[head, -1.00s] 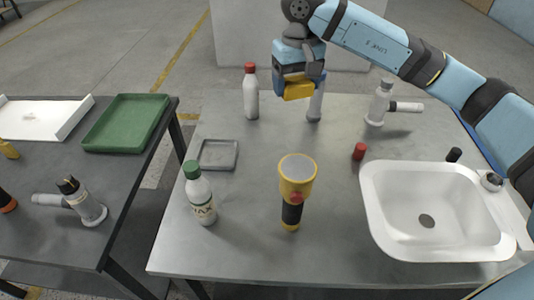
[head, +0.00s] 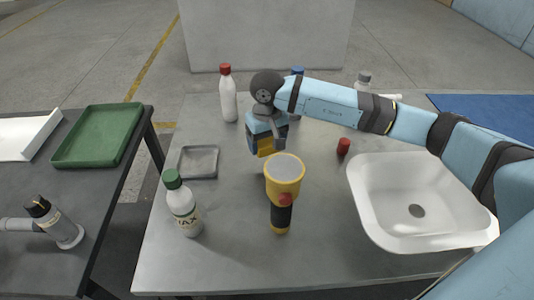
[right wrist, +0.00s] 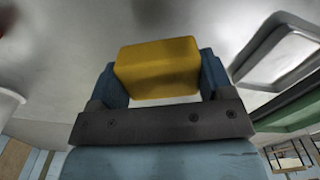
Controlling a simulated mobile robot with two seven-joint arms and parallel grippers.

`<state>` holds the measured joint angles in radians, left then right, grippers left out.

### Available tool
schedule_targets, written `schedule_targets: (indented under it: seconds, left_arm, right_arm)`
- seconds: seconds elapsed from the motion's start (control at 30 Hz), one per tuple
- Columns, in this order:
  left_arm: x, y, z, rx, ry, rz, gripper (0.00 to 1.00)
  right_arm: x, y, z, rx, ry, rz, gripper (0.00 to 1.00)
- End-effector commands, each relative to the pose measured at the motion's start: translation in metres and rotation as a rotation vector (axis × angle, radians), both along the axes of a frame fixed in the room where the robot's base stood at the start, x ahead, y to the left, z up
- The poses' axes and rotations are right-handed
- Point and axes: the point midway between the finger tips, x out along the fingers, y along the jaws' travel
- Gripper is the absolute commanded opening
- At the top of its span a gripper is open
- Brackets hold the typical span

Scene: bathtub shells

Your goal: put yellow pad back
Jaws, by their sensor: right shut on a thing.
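The yellow pad (right wrist: 158,68) is a small block held between the two fingers of my right gripper (right wrist: 160,80) in the right wrist view. In the head view the right gripper (head: 266,148) points down over the metal table, and the yellow pad (head: 265,148) shows at its tip, just behind the yellow flashlight's head. I cannot tell how far above the table the pad is. A small grey tray (head: 198,162) lies empty on the table, left of the gripper. My left gripper is not in view.
A yellow and black flashlight (head: 280,215) stands in front of the gripper. A green-capped bottle (head: 183,210) stands by the tray's front, and a red-capped bottle (head: 228,100) behind it. A white sink (head: 380,200) and red cap (head: 343,146) are right. A green tray (head: 100,135) is on the left table.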

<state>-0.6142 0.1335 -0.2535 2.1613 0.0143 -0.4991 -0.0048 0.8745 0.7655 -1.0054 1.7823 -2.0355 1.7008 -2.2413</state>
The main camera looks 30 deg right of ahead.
Motion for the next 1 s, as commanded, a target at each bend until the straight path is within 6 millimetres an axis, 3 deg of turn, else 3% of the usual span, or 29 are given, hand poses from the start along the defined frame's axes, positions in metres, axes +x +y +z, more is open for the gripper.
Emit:
schedule_targets:
  seconds: [0.33, 0.73, 0.77, 0.83, 1.0]
  left_arm:
    - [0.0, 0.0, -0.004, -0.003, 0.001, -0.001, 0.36]
    - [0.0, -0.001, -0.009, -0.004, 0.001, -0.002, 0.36]
    - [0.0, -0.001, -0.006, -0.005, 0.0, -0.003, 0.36]
    - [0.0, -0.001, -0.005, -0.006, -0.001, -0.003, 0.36]
    - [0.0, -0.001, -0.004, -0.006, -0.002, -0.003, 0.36]
  right_arm:
    - [0.0, 0.0, -0.042, 0.001, 0.002, -0.001, 0.55]
    - [0.0, 0.0, -0.049, 0.0, 0.0, -0.001, 0.55]
    - [0.0, 0.0, -0.047, 0.0, 0.0, -0.001, 0.81]
    - [0.0, 0.0, -0.046, 0.0, 0.0, -0.001, 0.97]
    - [0.0, 0.0, -0.046, 0.0, 0.0, -0.001, 0.99]
